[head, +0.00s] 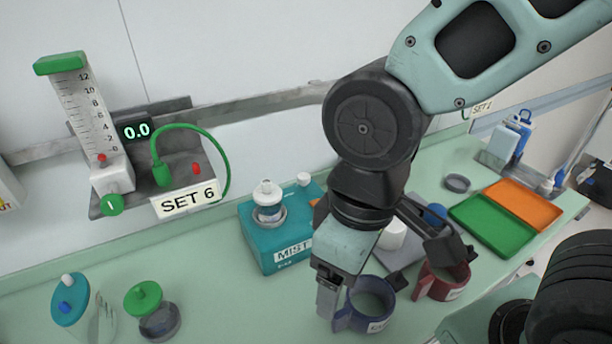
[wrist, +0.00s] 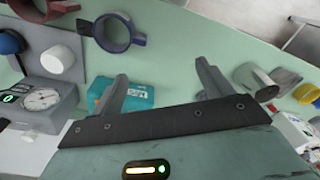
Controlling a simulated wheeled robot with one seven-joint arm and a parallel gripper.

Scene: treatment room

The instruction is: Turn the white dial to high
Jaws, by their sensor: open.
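A white round knob, seemingly the white dial (wrist: 58,60), sticks out from a grey unit (wrist: 40,97) at the left of the wrist view. A blue knob (wrist: 11,42) is beside it, and a small display and a round gauge (wrist: 40,99) are on the same unit. In the head view the white dial (head: 393,236) shows between my gripper's parts, partly hidden by them. Its setting marks cannot be read. My gripper (head: 394,284) is open and empty above the counter; in the wrist view its fingers (wrist: 162,80) are apart, with the dial to their left.
A blue mug (head: 372,303) and a dark red mug (head: 440,284) stand close below my gripper. A teal MIST box (head: 262,250) with a bottle is to its left. Green (head: 486,222) and orange (head: 521,203) trays lie at right. A flowmeter (head: 85,120) hangs on the wall.

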